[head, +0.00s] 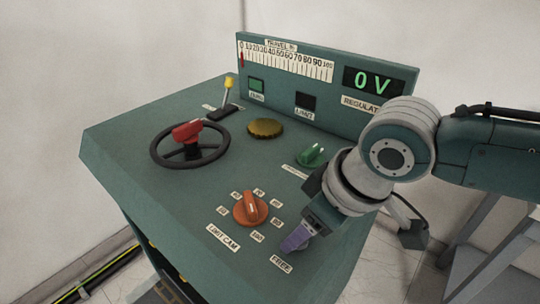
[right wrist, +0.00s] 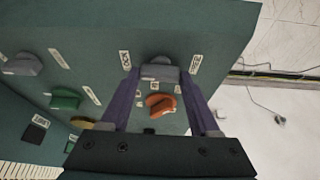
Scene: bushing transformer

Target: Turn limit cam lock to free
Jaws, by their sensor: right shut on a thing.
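The limit cam lock is a grey knob (right wrist: 160,71) on the sloping green panel, seen in the right wrist view with a small label on either side. My right gripper (right wrist: 160,78) has its purple fingers on both sides of this knob and is shut on it. In the head view my right gripper (head: 293,243) reaches down to the panel's front right, beside the FREE label (head: 283,263), and hides the knob. The exact turn of the knob is hard to read. My left gripper is not in view.
An orange limit cam dial (head: 250,208) stands close to the left of my gripper. A green knob (head: 312,154), brass cap (head: 265,128), black handwheel (head: 156,153) with a red handle (head: 187,131), and yellow lever (head: 229,85) stand farther back. The display (head: 374,82) reads 0 V.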

